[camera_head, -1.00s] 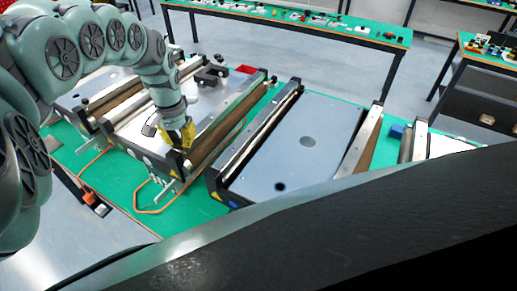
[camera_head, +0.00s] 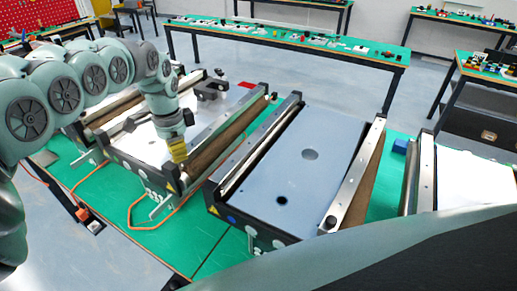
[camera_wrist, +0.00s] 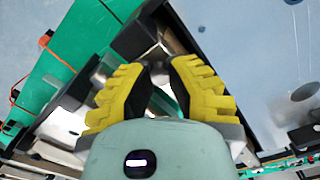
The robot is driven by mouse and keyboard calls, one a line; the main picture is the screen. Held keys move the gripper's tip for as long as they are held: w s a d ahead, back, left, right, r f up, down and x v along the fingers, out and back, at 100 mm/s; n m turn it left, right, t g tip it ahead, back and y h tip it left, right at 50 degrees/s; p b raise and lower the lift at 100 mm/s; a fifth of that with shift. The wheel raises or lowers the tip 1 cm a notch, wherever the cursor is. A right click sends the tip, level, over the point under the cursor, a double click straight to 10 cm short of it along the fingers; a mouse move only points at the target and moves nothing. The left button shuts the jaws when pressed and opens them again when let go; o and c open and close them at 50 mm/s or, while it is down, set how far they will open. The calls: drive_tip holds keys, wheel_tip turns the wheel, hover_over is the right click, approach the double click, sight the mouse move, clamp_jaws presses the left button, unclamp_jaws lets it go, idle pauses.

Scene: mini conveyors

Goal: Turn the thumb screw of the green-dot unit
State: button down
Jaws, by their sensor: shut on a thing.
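My gripper (camera_head: 178,152), with yellow fingers, points down at the near right corner of a conveyor unit (camera_head: 138,150) left of the centre. In the wrist view my gripper (camera_wrist: 160,66) has its two yellow fingers shut about something small at that unit's rail end. This appears to be the thumb screw, which the fingers hide. I cannot make out a green dot on this unit. A yellow warning triangle (camera_head: 170,186) shows on its front, below the fingers.
A second conveyor unit (camera_head: 290,165), with a blue dot (camera_head: 232,219) on its front, stands to the right. An orange cable (camera_head: 133,212) lies on the green table (camera_head: 205,245) in front. A blue block (camera_head: 400,146) lies farther right.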

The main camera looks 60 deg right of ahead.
drive_tip(key=shift+a+m+b, duration=0.1)
drive_tip(key=shift+m+b, duration=0.25)
drive_tip(key=shift+m, duration=0.35)
drive_tip(key=c, duration=0.8)
unclamp_jaws()
drive_tip(key=shift+c, duration=0.2)
wheel_tip(320, 180, up, 12)
